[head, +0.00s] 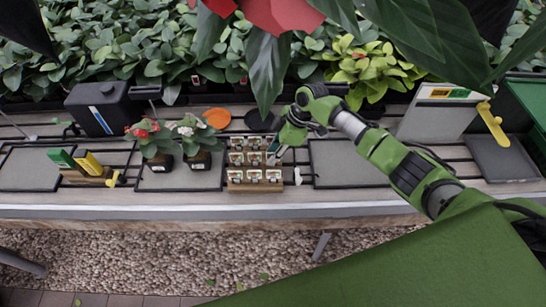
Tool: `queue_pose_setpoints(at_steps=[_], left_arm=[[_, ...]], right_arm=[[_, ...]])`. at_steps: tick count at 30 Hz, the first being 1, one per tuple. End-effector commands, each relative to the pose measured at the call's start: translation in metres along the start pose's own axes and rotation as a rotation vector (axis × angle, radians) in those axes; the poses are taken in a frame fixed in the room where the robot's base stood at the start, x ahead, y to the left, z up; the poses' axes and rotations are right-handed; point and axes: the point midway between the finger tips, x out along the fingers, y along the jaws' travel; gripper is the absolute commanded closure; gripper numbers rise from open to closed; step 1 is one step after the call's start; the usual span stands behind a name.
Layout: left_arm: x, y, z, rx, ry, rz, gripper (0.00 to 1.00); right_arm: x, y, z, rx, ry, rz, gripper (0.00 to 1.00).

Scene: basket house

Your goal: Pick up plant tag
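A wooden rack (230,174) stands on the bench near the middle of the head view. It holds several small plant tags (254,158) in rows, with pale and dark faces too small to read. My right gripper (274,155) reaches in from the right and points down at the rack's right side. Its fingers are small and dark and overlap the right-hand tags. I cannot tell whether they touch or hold a tag. My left gripper is not in view.
Two potted flowers, red (148,135) and white (196,137), stand left of the rack. Large leaves and a red bloom (270,14) hang overhead. The grey mat (345,165) is mostly clear.

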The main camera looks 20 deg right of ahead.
Motion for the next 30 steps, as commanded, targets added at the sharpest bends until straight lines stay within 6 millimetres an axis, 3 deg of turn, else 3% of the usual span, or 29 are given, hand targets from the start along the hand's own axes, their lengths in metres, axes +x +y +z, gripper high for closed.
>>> queue_pose_setpoints(at_steps=[6, 7, 10, 23, 30], left_arm=[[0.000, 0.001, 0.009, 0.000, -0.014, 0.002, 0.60], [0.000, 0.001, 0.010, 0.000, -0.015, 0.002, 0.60], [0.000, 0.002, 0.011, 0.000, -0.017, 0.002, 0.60], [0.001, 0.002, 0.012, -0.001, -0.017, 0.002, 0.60], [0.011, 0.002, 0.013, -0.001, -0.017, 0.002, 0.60]], right_arm=[[0.002, 0.000, 0.000, 0.000, 0.000, 0.000, 0.76], [0.002, 0.000, 0.000, 0.000, 0.000, 0.000, 0.79], [0.002, 0.000, 0.000, 0.000, 0.000, 0.000, 1.00], [-0.003, 0.001, -0.002, 0.000, 0.002, 0.002, 1.00], [-0.041, 0.002, -0.018, -0.003, 0.003, 0.005, 1.00]])
